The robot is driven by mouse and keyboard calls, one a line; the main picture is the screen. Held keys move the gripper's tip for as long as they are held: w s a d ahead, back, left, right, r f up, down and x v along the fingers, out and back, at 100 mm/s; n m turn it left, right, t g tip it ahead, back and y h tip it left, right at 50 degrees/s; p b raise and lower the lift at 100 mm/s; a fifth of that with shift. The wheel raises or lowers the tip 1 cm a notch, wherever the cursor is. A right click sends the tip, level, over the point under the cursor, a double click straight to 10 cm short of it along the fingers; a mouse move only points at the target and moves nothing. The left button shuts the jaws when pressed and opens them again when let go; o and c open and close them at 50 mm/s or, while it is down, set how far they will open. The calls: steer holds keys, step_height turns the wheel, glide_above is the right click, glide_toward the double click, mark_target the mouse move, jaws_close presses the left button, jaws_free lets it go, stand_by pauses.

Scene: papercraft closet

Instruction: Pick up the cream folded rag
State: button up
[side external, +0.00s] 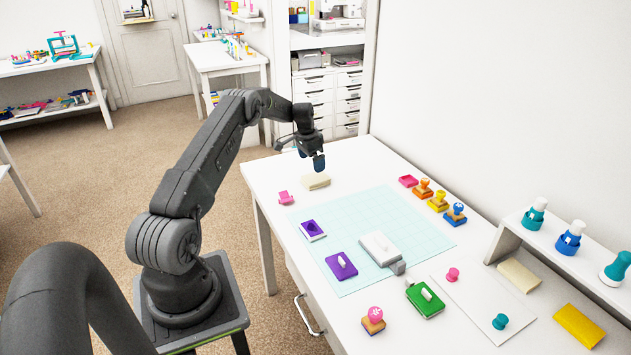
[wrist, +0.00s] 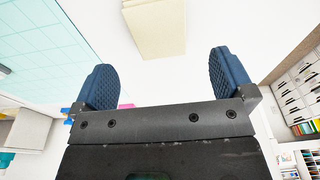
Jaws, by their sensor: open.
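The cream folded rag (side external: 315,181) lies flat on the white table near its far end. In the wrist view the rag (wrist: 154,28) shows as a pale layered block at the top centre, beyond the fingertips. My gripper (side external: 319,163) is just above the rag in the side view, pointing down. In the wrist view my gripper (wrist: 165,75) has its two blue ridged fingers spread wide, with nothing between them. The rag lies ahead of the gap between the fingers and looks apart from them.
A pink stamp (side external: 286,198) sits left of the rag. Another cream block (side external: 518,275) lies under the white shelf (side external: 560,243).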

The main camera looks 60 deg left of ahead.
mark_target(315, 177)
steer(key=f, duration=0.3)
steer(key=w+f, duration=0.1)
steer(key=f, duration=0.3)
steer(key=shift+w+d+f, duration=0.1)
steer(key=shift+w, duration=0.1)
steer(key=c, duration=0.9)
